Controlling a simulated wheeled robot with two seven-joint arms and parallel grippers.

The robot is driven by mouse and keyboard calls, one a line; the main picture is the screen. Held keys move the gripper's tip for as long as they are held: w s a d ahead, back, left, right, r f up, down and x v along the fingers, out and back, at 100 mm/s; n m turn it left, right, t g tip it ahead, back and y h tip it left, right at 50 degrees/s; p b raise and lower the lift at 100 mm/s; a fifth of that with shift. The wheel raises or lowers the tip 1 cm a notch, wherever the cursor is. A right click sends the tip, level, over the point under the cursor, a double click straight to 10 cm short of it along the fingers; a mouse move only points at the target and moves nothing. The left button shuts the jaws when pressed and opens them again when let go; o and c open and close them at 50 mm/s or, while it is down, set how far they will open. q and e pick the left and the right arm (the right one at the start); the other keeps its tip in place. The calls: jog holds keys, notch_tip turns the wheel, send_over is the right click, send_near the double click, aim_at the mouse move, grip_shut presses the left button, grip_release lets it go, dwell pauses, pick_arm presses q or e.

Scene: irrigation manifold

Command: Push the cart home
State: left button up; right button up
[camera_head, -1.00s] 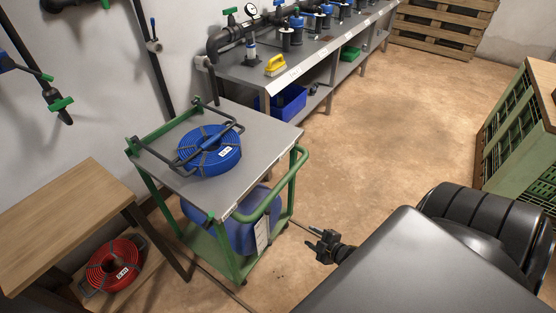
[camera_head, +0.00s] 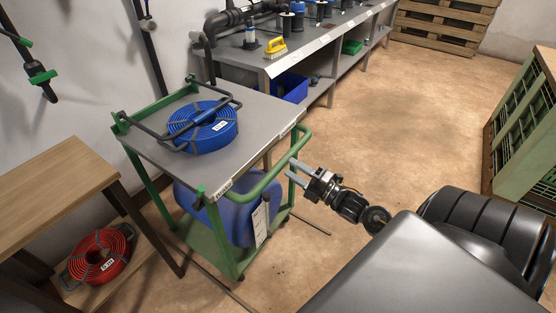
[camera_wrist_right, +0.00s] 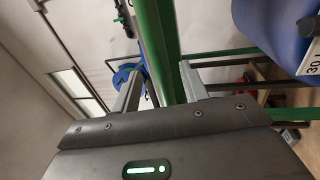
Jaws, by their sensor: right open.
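The cart (camera_head: 262,122) has a grey top, a green frame and a green push handle (camera_head: 268,180) on its near right side. A blue hose coil (camera_head: 218,137) lies on its top, and a blue jerrycan (camera_head: 225,215) stands on its lower shelf. My right gripper (camera_head: 293,170) is open at the handle's right part, its fingers pointing at the green tube. In the right wrist view, a green bar (camera_wrist_right: 163,50) shows between the two open fingers (camera_wrist_right: 160,90); I cannot tell whether they touch it. My left gripper is out of view.
A wooden table (camera_head: 60,185) stands left of the cart, with a red hose coil (camera_head: 100,257) on its lower shelf. A grey workbench (camera_head: 270,60) runs behind the cart. A green crate (camera_head: 520,130) is at the right.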

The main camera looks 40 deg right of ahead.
jog(key=x, duration=0.6)
jog(key=shift+w, duration=0.2)
grip_shut()
